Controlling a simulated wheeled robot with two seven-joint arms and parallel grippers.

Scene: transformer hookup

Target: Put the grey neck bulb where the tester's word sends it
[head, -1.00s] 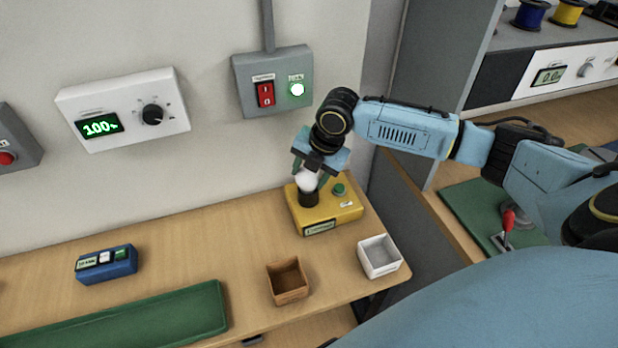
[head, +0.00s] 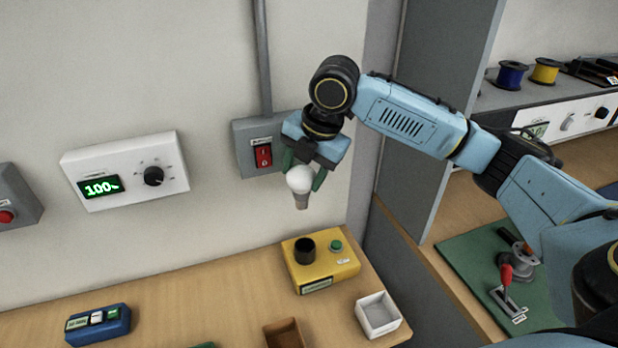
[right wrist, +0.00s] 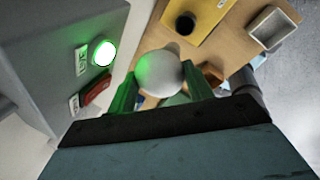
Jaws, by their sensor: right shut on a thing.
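My right gripper (head: 304,176) is shut on the grey neck bulb (head: 300,182), its white globe between the green fingers and its grey neck pointing down. The bulb is in the air above the yellow tester (head: 325,277), clear of its black socket (head: 305,251). The tester also has a green button (head: 336,246); its display text is too small to read. In the right wrist view the bulb's globe (right wrist: 160,72) sits between the fingers. A white box (head: 378,316) and a brown box (head: 284,335) stand in front of the tester. My left gripper is not in view.
A grey switch box (head: 245,160) with a red switch is on the wall close behind the gripper; its lit green lamp (right wrist: 104,54) shows in the right wrist view. A white dial panel (head: 125,172) reads 100%. A blue device (head: 98,325) lies on the table's left.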

